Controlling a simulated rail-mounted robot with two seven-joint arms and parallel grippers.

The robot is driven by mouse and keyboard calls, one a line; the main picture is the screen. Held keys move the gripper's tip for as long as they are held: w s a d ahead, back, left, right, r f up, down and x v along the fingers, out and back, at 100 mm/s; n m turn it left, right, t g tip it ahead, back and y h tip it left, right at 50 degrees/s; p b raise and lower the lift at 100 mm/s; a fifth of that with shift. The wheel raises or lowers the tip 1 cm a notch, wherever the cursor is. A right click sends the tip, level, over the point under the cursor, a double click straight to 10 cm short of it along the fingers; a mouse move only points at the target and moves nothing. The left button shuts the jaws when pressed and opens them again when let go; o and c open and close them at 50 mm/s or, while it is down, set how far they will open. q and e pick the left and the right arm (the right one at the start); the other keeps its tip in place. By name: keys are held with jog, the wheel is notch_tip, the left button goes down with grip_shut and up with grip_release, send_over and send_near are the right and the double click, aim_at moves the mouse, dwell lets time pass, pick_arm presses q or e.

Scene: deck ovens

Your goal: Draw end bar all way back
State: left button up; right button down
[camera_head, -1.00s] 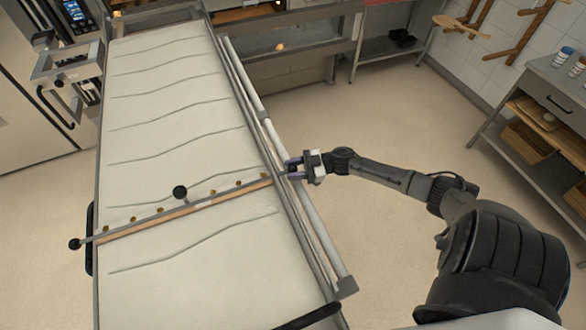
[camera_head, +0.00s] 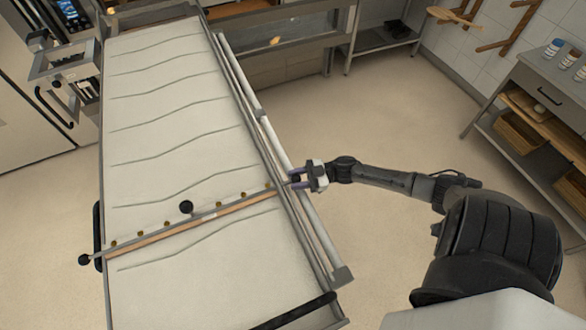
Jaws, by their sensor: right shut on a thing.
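The end bar (camera_head: 160,232) is a thin metal and wood bar with several small brass studs. It lies slantwise across the long pale canvas loader (camera_head: 165,130), near its lower end. A black knob (camera_head: 186,207) stands by its middle and another black knob (camera_head: 84,260) is at its left end, past the loader's edge. My right gripper (camera_head: 297,180) is at the bar's right end, beyond the right side rail, and is shut on that end. The fingers hide the part they hold. My left gripper is not in view.
Twin side rails (camera_head: 262,125) run along the loader's right edge. A black handle (camera_head: 293,312) crosses its lower right corner. Bare canvas lies below the bar. Open floor (camera_head: 385,110) is to the right, with a drawer bench (camera_head: 535,105) beyond. An oven front stands at the upper left.

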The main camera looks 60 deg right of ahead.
jog(key=shift+a, duration=0.1)
jog(key=c, duration=0.8)
grip_release()
jog(key=shift+s, duration=0.15)
jog(key=shift+o, duration=0.2)
jog(key=shift+s+d+f, duration=0.1)
jog(key=shift+s+d, duration=0.2)
jog(key=shift+d, duration=0.05)
jog(key=b+v, duration=0.1)
jog(key=v, duration=1.2)
jog(key=shift+b, duration=0.4)
jog(key=shift+w, duration=0.1)
